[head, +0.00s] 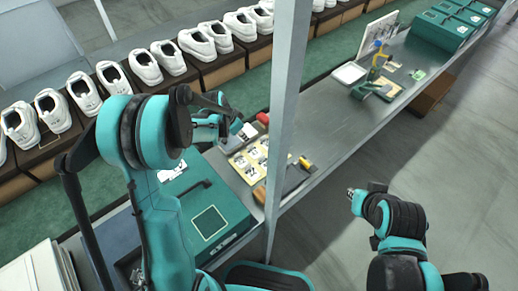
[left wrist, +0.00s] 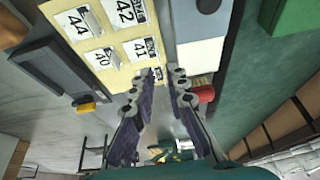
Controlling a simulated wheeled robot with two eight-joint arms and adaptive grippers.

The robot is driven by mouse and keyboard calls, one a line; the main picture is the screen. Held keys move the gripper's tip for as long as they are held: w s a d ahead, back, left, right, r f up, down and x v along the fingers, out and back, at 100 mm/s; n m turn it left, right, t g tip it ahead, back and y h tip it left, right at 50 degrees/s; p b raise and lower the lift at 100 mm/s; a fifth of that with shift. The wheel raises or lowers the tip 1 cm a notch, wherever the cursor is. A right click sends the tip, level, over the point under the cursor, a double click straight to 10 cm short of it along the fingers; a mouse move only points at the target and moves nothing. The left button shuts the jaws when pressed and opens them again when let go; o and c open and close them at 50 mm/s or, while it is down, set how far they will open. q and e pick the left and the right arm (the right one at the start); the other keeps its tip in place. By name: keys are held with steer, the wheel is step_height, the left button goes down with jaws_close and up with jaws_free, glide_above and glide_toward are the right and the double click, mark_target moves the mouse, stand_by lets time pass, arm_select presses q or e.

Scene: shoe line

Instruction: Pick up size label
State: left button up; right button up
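The size labels are white cards with black numbers on a pale yellow sheet (head: 247,173) on the grey bench. In the left wrist view, labels 44 (left wrist: 78,22), 42 (left wrist: 126,11), 40 (left wrist: 101,58) and 41 (left wrist: 140,48) can be read on the sheet. Another label lies by the fingertips, partly hidden.
A red-ended object (head: 263,118) and a grey-white block (head: 243,137) lie beside the sheet. A dark tray (head: 299,178) with a yellow item (head: 305,163) is to its right. A teal shoebox (head: 220,205) stands nearer. A grey post (head: 286,110) rises close by. White shoes (head: 145,67) line the back.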

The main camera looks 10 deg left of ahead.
mark_target(252, 147)
arm_select(q)
steer(key=b+x, duration=0.1)
steer(key=x, duration=0.1)
steer(key=b+x, duration=0.1)
steer(key=x, duration=0.2)
steer(key=b+x, duration=0.1)
steer(key=x, duration=0.1)
steer(key=shift+s+f, duration=0.2)
steer(key=shift+f, duration=0.2)
steer(key=shift+r, duration=0.15)
steer(key=shift+c, duration=0.3)
jaws_close()
steer(key=shift+r, duration=0.1)
steer(key=shift+r, duration=0.25)
step_height(252, 147, up, 4)
steer(key=shift+p, duration=1.05)
steer(key=s+d+r+p, duration=0.3)
steer(key=d+r, duration=0.3)
steer(key=d, duration=0.5)
steer(key=shift+s, duration=0.3)
steer(key=shift+r, duration=0.15)
